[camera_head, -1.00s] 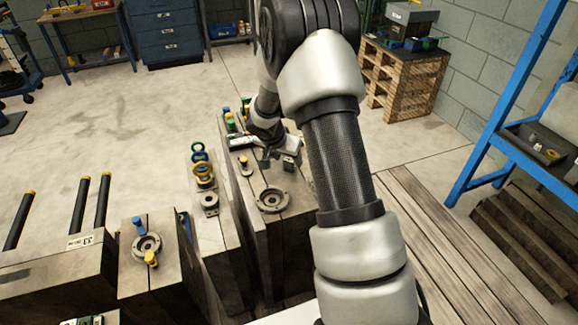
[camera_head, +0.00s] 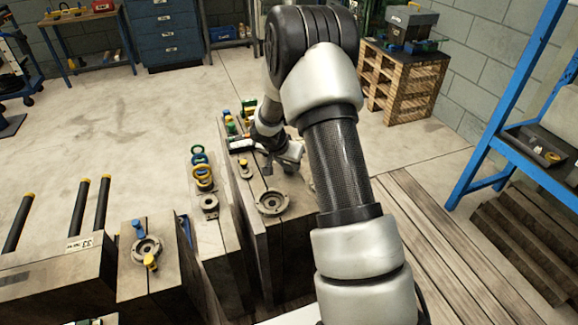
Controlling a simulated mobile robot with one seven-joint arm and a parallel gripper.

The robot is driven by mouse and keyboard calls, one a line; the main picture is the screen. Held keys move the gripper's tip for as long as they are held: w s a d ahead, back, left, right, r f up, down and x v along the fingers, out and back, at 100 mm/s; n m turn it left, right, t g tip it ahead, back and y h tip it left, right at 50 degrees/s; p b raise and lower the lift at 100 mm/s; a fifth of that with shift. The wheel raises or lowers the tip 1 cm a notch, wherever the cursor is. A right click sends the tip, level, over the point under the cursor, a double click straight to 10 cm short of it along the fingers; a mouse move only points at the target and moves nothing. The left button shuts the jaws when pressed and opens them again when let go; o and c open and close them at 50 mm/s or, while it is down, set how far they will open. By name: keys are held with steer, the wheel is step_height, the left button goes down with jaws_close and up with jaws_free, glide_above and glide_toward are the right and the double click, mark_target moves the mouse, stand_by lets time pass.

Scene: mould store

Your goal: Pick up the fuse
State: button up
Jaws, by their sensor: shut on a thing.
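My gripper (camera_head: 277,168) is low over the top of a tall mould block, behind the round ring fitting (camera_head: 272,202). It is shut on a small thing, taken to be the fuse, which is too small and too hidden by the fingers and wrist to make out. I cannot tell whether the held thing still touches the block. No other fuse can be told apart in this view.
Coloured eyebolts (camera_head: 202,170) stand on the neighbouring block. Green and yellow parts (camera_head: 232,125) and a white-labelled part (camera_head: 240,144) sit behind. A blue rack (camera_head: 510,95) stands right. Open floor lies left.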

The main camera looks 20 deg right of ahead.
step_height(320, 180, up, 10)
steer(key=shift+p, duration=1.05)
steer(key=s+a+r+n+t+y, duration=0.2)
steer(key=s+a+r+n+y, duration=0.15)
steer(key=s+a+n, duration=0.75)
step_height(320, 180, up, 18)
steer(key=s+a+m+p, duration=0.1)
steer(key=s+m+p, duration=0.1)
steer(key=p, duration=1.5)
steer(key=shift+a+r+y, duration=0.2)
steer(key=shift+r+y, duration=0.05)
steer(key=shift+y, duration=0.1)
steer(key=shift+s, duration=0.1)
